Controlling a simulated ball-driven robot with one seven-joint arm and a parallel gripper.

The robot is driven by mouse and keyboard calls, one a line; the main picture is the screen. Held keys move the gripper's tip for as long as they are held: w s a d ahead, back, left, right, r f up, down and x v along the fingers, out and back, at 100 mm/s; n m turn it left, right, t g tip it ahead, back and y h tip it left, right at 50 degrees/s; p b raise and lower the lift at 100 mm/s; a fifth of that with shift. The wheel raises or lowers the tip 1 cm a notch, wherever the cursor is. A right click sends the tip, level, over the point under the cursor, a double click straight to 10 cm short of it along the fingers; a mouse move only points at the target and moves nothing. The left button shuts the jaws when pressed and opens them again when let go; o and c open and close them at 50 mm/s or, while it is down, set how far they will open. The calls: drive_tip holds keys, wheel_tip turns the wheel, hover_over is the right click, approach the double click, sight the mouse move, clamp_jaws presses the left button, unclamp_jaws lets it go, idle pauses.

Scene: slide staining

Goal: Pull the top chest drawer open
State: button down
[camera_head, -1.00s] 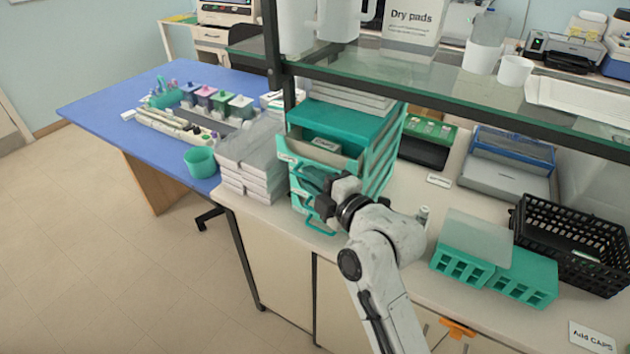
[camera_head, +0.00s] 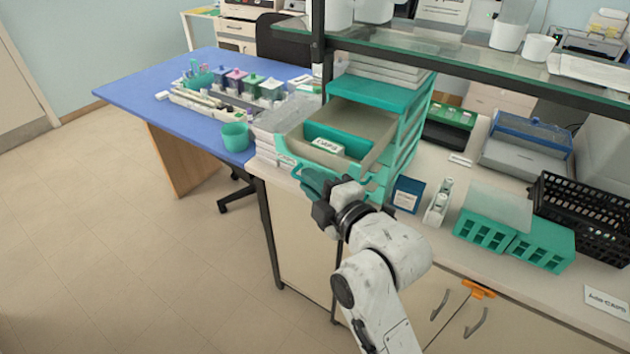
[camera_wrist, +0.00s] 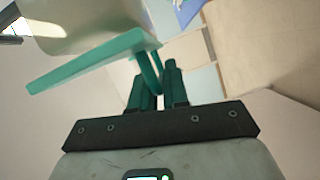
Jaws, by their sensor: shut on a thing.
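The teal chest (camera_head: 408,135) stands on the counter under the glass shelf. Its top drawer (camera_head: 372,122) is pulled well out, with a teal box bearing a white label (camera_head: 328,146) inside. My gripper (camera_head: 318,184) is at the drawer's front, shut on the drawer handle. In the wrist view the teal handle (camera_wrist: 150,75) runs between the dark green fingers of my gripper (camera_wrist: 157,82), and the drawer's teal front edge (camera_wrist: 85,72) lies at the left. My gripper hides the lower drawers' fronts in part.
Stacked white boxes (camera_head: 283,128) stand left of the chest. A dark blue box (camera_head: 408,194), teal racks (camera_head: 485,232) and a black basket (camera_head: 585,215) stand to the right. The glass shelf (camera_head: 480,65) hangs above. The floor at the left is clear.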

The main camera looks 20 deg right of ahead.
drive_tip(key=shift+f, duration=0.15)
drive_tip(key=c, duration=1.2)
unclamp_jaws()
drive_tip(key=b+v, duration=0.2)
drive_tip(key=v, duration=0.9)
drive_tip(key=shift+w, duration=0.1)
drive_tip(key=s+d+f+m+g+h, duration=0.1)
drive_tip(key=s+d+f+m+g, duration=0.2)
drive_tip(key=f, duration=0.5)
drive_tip(key=s+d+f+m+g+h, duration=0.1)
drive_tip(key=s+f+m+g, duration=0.35)
drive_tip(key=f, duration=0.45)
drive_tip(key=s+d+f+m+g+h, duration=0.1)
drive_tip(key=s+d+f+m+g, duration=0.1)
drive_tip(key=s+f+m+g, duration=0.2)
drive_tip(key=s+d+f+m+g+h, duration=0.1)
drive_tip(key=s+f+m+g, duration=0.3)
drive_tip(key=s, duration=0.9)
wheel_tip(320, 180, down, 4)
drive_tip(key=d+m, duration=0.1)
drive_tip(key=m, duration=0.2)
drive_tip(key=shift+s+d+m, duration=0.2)
drive_tip(key=shift+s+m, duration=0.05)
drive_tip(key=shift+m, duration=0.1)
